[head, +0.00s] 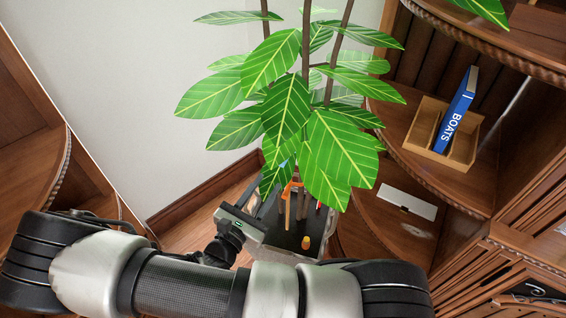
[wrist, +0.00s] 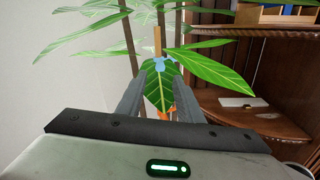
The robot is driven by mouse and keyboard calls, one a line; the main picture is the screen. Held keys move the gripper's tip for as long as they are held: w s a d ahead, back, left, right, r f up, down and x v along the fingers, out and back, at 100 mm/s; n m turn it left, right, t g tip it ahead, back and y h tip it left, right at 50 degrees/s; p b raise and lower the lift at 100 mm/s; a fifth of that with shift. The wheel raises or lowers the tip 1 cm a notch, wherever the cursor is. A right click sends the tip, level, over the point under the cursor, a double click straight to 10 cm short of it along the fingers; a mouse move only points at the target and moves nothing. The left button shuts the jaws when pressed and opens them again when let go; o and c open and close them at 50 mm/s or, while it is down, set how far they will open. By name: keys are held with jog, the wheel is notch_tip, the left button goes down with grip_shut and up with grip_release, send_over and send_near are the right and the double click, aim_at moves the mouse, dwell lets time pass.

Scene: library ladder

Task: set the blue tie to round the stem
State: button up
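The blue tie (wrist: 160,64) is a small light-blue clip at the tips of my gripper (wrist: 163,74) in the wrist view. The fingers are part-way apart, one on each side of it, and appear closed on it. A tan wooden stake (wrist: 157,40) rises just behind the tie; I cannot tell whether the tie is around it. Dark plant stems (wrist: 130,45) stand near it, with a green leaf below the tie. In the head view, leaves hide most of the fingers and only a speck of the blue tie shows.
An orange tie (head: 291,187) is on a stake above the dark planter (head: 262,250), which has a small orange-yellow piece (head: 305,242) in it. Shelves at right hold a wooden box (head: 465,150) with a blue book (head: 455,112) and a white card (head: 407,202). Large leaves crowd the gripper.

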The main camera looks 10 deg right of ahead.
aim_at(283, 160)
jog(key=b+x, duration=0.1)
jog(key=x, duration=0.9)
jog(key=shift+w+d, duration=0.2)
grip_shut()
